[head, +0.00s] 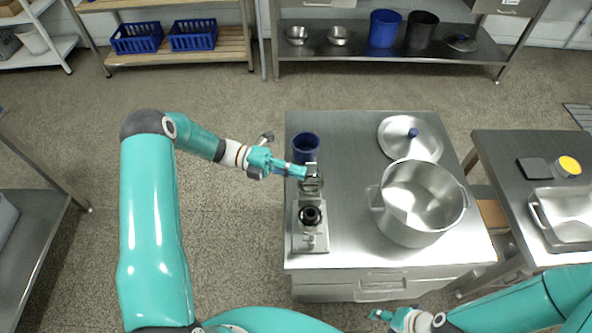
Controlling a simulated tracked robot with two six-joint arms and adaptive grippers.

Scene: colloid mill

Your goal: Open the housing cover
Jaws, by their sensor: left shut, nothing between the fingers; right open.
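The colloid mill (309,240) stands at the left side of the steel table, with a grey base and a dark round opening (311,216) facing up. A shiny upright part (314,184) rises behind the opening; it may be the housing cover, but I cannot tell for sure. My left gripper (304,173) is shut and empty, its tip at the upper end of this part, partly hiding it; I cannot tell whether they touch. My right gripper (378,315) is open and empty, low in front of the table, well away from the mill.
A blue container (305,146) stands just behind the mill. The tabletop (347,165) between mill and pot is clear. Another table (515,212) stands at the right.

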